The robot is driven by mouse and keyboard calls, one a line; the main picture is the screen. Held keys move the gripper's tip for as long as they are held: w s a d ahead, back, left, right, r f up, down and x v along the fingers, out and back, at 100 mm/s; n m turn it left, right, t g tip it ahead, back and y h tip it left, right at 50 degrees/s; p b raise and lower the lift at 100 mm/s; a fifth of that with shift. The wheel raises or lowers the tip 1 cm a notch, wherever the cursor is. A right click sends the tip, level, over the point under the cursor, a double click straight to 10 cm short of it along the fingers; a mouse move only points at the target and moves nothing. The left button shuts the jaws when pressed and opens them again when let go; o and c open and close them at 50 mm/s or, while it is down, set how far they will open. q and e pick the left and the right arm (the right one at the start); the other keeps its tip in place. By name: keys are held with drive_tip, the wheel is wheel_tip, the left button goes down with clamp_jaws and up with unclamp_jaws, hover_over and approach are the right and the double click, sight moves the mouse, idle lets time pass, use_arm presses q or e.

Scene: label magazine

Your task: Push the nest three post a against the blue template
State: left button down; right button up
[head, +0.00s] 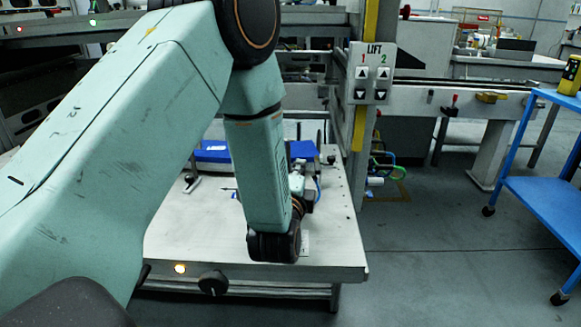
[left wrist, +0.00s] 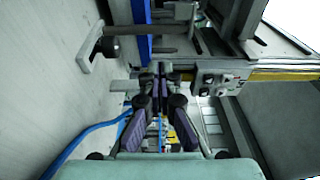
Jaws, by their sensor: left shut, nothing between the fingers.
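The blue template (head: 212,152) lies along the back of the white table in the head view, its middle hidden behind my left arm. It shows as a blue strip at the top of the left wrist view (left wrist: 143,45). A post with a dark knob and grey bar (head: 190,183) stands at its left front; a similar post (left wrist: 112,46) shows in the left wrist view. I cannot tell which post is nest three post a. My left gripper (left wrist: 160,75) is shut and empty, pointing towards the template's end; contact there is unclear. My right gripper is out of view.
The white table (head: 190,235) has clear room at its front left. A grey upright with a LIFT button panel (head: 372,73) stands right of the table. Blue hose (left wrist: 85,135) runs beside the gripper. A blue cart (head: 548,205) stands far right.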

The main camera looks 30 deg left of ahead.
use_arm(q)
drive_tip(key=shift+w+a+f, duration=0.1)
drive_tip(key=shift+w+a, duration=0.1)
drive_tip(key=shift+a, duration=0.3)
drive_tip(key=shift+w+a+f, duration=0.1)
drive_tip(key=shift+w+a, duration=0.1)
drive_tip(key=shift+a, duration=0.3)
drive_tip(key=shift+w+a+r+b, duration=0.15)
drive_tip(key=shift+a+b, duration=0.15)
drive_tip(key=shift+a, duration=0.2)
drive_tip(key=shift+w, duration=0.1)
drive_tip(key=shift+a, duration=0.1)
drive_tip(key=shift+w+a+r+p, duration=0.1)
drive_tip(key=shift+w+a+p, duration=0.1)
drive_tip(key=shift+p, duration=0.2)
drive_tip(key=shift+w+a+p, duration=0.35)
drive_tip(key=shift+a+p, duration=0.15)
drive_tip(key=shift+p, duration=0.2)
